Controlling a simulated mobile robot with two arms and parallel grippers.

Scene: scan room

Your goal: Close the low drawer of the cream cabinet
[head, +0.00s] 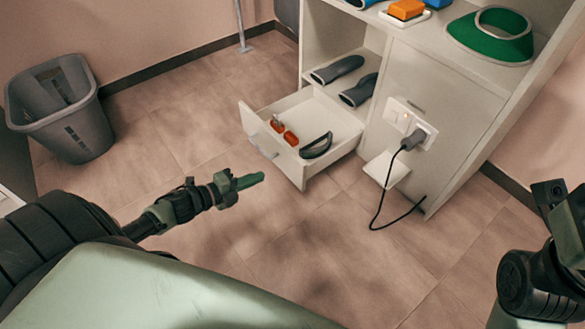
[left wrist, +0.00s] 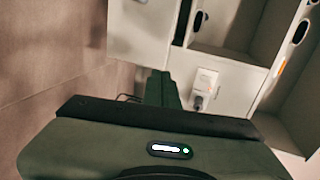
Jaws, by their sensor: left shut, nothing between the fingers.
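The cream cabinet (head: 435,90) stands at the upper right in the head view. Its low drawer (head: 288,162) is pulled out to the left, with a handle on its front. In the drawer lie orange-red items (head: 284,132) and a dark curved item (head: 316,146). My left gripper (head: 258,179) is shut and empty, over the floor just in front of the drawer and apart from it. In the left wrist view its fingers (left wrist: 162,88) point toward pale cabinet panels. My right gripper (head: 560,200) is partly in view at the right edge; its fingertips are unclear.
A socket box (head: 411,121) with a plug is on the cabinet side; its black cable (head: 381,203) hangs to the floor. Dark shoe-like items (head: 338,69) lie on the shelf above the drawer. A grey bin (head: 75,115) stands at left. The floor before the drawer is clear.

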